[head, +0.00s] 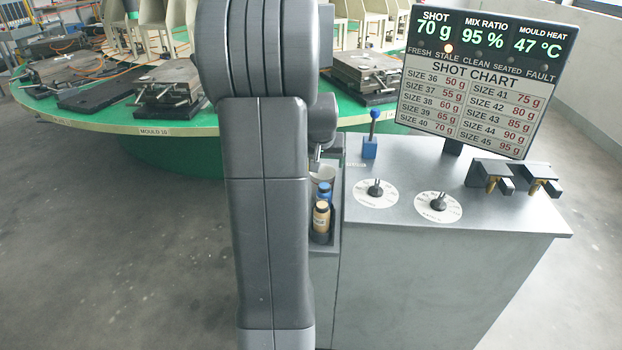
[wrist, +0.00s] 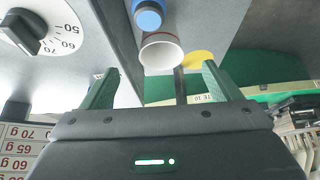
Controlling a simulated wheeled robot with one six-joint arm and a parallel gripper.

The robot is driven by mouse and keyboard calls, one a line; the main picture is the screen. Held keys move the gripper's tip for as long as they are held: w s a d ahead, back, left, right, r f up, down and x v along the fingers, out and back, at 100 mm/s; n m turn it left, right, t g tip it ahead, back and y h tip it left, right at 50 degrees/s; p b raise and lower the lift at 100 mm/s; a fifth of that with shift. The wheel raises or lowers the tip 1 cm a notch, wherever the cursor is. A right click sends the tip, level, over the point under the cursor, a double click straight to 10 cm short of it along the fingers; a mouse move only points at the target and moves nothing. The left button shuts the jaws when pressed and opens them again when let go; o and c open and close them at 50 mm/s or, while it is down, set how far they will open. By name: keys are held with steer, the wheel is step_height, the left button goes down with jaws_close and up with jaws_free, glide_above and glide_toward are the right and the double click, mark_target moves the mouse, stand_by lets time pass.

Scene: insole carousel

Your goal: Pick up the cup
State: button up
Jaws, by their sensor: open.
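The cup (wrist: 161,54) is white with its open mouth facing my gripper in the wrist view. It stands beside a blue-capped bottle and lies between and beyond the fingertips, apart from them. In the head view the cup (head: 322,174) shows partly behind my arm, in a narrow holder on the left side of the grey console. My gripper (wrist: 158,80) is open and empty, its two green fingers spread wide. In the head view my arm hides most of it.
A blue bottle (head: 324,192) and a tan bottle (head: 321,216) stand in the holder near the cup. The console (head: 400,240) carries dials, a blue lever (head: 371,140) and a display (head: 478,80). A green carousel (head: 185,150) with moulds is behind.

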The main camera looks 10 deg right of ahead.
steer(key=w, duration=0.3)
glide_toward(323, 175)
steer(key=s+f, duration=0.1)
steer(key=shift+b+x, duration=0.3)
steer(key=shift+x, duration=3.05)
steer(key=shift+a, duration=0.1)
steer(key=c, duration=0.7)
